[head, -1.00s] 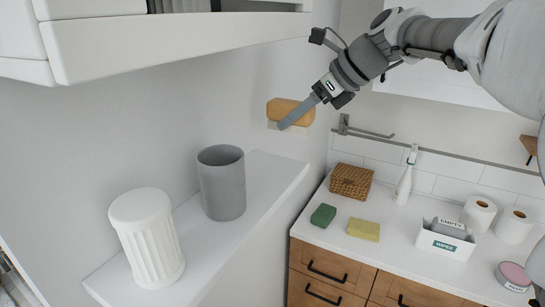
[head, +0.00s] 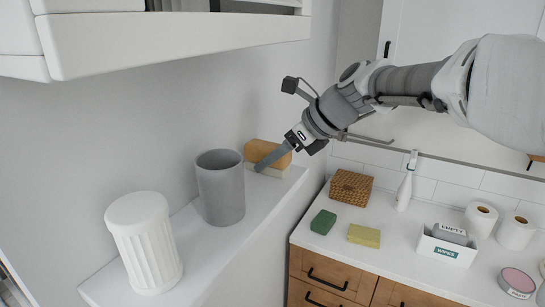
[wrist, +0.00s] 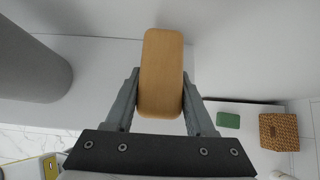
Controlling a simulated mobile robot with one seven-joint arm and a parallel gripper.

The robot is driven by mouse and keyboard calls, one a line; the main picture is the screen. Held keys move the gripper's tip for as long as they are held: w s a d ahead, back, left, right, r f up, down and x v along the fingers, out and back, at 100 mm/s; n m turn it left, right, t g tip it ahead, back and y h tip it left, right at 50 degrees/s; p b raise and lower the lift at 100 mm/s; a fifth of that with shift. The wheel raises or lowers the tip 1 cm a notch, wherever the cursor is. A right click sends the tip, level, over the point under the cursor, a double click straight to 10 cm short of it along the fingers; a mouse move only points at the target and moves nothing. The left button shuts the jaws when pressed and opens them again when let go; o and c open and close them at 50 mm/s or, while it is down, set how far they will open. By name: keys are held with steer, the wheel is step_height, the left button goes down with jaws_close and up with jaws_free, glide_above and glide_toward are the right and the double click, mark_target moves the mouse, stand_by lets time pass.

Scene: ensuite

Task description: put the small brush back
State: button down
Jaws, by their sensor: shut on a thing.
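The small brush (head: 266,153) has a rounded wooden back and a pale underside. It is at the far end of the white wall shelf (head: 262,207), just beyond the grey cup, wooden side up. My gripper (head: 262,166) is shut on it. In the wrist view the wooden back of the brush (wrist: 161,75) lies between the two fingers (wrist: 159,112). The pale underside appears at or very near the shelf top; I cannot tell whether it touches.
The grey cup (head: 220,188) stands close to the left of the brush. A white fluted container (head: 144,245) stands nearer on the shelf. A white cabinet (head: 170,40) overhangs above. The counter below holds a wicker box (head: 351,187), sponges and a wipes box (head: 447,243).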

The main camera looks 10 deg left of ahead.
steer(key=shift+c, duration=1.2)
jaws_free()
steer(key=shift+r, duration=0.1)
steer(key=v, duration=1.2)
